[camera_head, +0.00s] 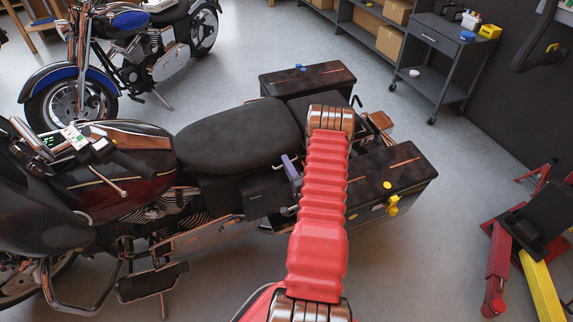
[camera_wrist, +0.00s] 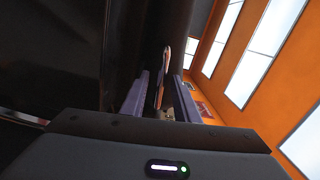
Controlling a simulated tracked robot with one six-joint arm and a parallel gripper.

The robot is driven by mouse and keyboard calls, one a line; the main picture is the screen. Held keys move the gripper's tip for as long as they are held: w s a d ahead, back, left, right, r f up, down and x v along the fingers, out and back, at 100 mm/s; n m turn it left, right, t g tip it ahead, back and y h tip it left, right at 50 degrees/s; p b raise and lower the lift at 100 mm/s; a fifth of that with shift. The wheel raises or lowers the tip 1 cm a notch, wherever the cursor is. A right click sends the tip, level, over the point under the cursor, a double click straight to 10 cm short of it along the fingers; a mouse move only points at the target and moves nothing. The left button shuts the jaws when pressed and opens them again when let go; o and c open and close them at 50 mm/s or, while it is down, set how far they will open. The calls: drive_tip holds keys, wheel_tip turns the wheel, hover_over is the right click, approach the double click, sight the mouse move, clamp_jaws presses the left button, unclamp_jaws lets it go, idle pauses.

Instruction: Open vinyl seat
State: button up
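The black vinyl seat (camera_head: 238,135) lies flat on the motorcycle in the middle of the head view, looking closed. My gripper (camera_head: 292,172) is at the near rear side of the seat, mostly hidden behind my red arm; one purple finger shows. In the wrist view, the two purple fingers of my gripper (camera_wrist: 160,100) stand apart. A thin strip with an orange edge (camera_wrist: 164,75) appears between or beyond them; I cannot tell whether they touch it. A dark surface, which I cannot identify for sure, fills the left of the wrist view.
A near saddlebag (camera_head: 385,170) with a yellow latch (camera_head: 392,205) and a far saddlebag (camera_head: 310,80) flank the motorcycle's rear. A blue motorcycle (camera_head: 130,50) stands behind. A grey cart (camera_head: 440,65) and a red-yellow lift (camera_head: 535,250) stand right. Grey floor between is clear.

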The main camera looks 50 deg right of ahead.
drive_tip(key=shift+w+d, duration=0.25)
drive_tip(key=shift+w, duration=0.15)
drive_tip(key=c, duration=0.6)
clamp_jaws()
drive_tip(key=shift+s+f, duration=0.1)
